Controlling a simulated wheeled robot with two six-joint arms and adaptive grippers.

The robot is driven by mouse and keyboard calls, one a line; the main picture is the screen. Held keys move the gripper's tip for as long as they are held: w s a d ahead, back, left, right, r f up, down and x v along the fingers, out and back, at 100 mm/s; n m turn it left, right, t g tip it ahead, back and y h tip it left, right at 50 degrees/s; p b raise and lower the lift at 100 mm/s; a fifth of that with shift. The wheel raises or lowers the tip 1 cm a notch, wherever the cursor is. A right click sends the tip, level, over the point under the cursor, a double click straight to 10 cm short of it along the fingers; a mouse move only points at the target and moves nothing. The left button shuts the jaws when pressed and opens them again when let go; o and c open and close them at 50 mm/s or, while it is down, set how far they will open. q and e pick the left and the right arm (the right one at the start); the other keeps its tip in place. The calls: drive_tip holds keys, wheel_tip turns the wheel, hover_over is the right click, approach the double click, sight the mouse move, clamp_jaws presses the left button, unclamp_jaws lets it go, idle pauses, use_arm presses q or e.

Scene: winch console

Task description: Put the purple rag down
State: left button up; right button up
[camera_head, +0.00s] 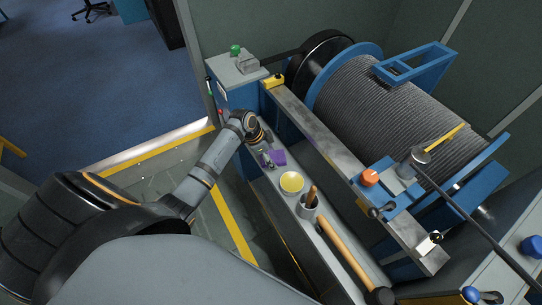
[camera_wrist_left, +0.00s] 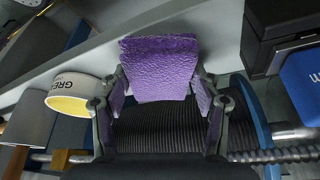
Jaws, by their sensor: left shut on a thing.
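The purple rag (camera_head: 278,157) is at my left gripper (camera_head: 268,158), over the narrow grey ledge in front of the winch. In the left wrist view the rag (camera_wrist_left: 160,68) is a textured purple block between the two fingers of my left gripper (camera_wrist_left: 160,92). The fingers are shut on it, with purple showing at both sides. I cannot tell whether the rag touches the ledge. My right gripper does not show in either view.
A grease tin (camera_head: 291,182) with yellow contents stands close to the rag on the ledge (camera_head: 283,200). The winch drum (camera_head: 385,115) is behind.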

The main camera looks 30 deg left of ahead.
use_arm(q)
drive_tip(key=shift+f, duration=0.2)
drive_tip(key=o, duration=1.1)
drive_tip(key=shift+f, duration=0.1)
drive_tip(key=v, duration=1.2)
drive_tip(key=shift+r, duration=0.3)
